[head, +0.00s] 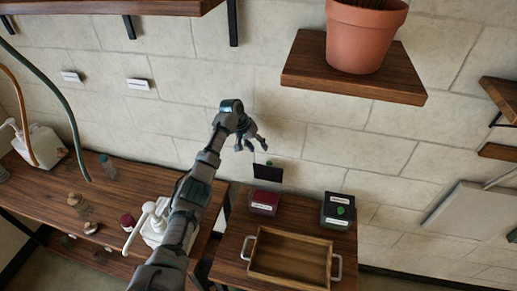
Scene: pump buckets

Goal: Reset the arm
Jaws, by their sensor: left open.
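My left arm reaches up from the bottom left across the middle of the head view. My left gripper (258,142) is at its end, in front of the block wall. Its fingers are apart with nothing between them. It is above the small wooden table and touches no object that I can see. A white pump bucket (155,222) stands on the long wooden bench, partly hidden behind my arm. My right gripper is not in view.
The small table (230,246) bears a wooden tray (290,238) with handles, a dark red container (264,202) and a black container (338,211). A terracotta pot (365,38) stands on a wall shelf (330,77). Another white jug (40,146) stands on the bench (110,205) at left.

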